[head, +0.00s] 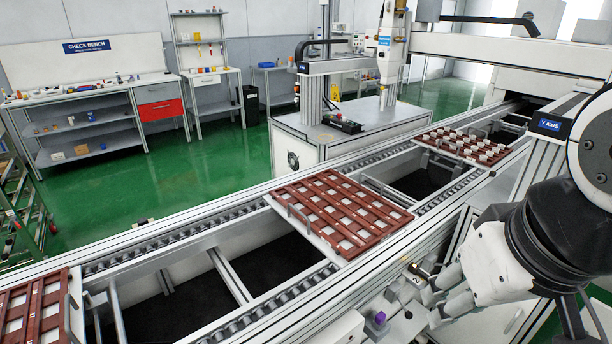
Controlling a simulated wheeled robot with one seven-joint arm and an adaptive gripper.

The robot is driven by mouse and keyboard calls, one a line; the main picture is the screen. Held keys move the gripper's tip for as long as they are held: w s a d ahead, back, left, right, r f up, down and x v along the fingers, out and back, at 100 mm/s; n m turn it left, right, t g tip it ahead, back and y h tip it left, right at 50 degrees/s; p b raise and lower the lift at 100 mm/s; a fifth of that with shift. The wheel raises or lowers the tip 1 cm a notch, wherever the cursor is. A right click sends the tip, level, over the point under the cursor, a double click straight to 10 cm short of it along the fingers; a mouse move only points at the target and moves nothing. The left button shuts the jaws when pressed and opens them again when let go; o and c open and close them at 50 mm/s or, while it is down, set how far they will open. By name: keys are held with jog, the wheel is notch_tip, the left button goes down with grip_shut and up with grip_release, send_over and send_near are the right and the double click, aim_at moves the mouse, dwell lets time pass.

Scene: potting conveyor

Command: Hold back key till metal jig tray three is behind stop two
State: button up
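Three red-brown jig trays ride on the conveyor. One tray (36,306) is cut off at the lower left, one (340,212) is in the middle, and one (463,146) carrying several small white parts is farther right near the gantry. I cannot read which is tray three. A metal handle shows at the near end of the middle tray. My gripper (432,292) is at the lower right, beside the conveyor's near rail, by a small control with a "2" label (416,281). Its fingers overlap the fittings there, so contact and opening are unclear. Stop two cannot be made out with certainty.
The conveyor's near rail (310,318) runs between my gripper and the trays. A purple block (379,318) sits on a fitting left of my gripper. A gantry post marked Y AXIS (549,126) stands at right. Empty lane lies between the left and middle trays.

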grip_shut()
dwell(1.4)
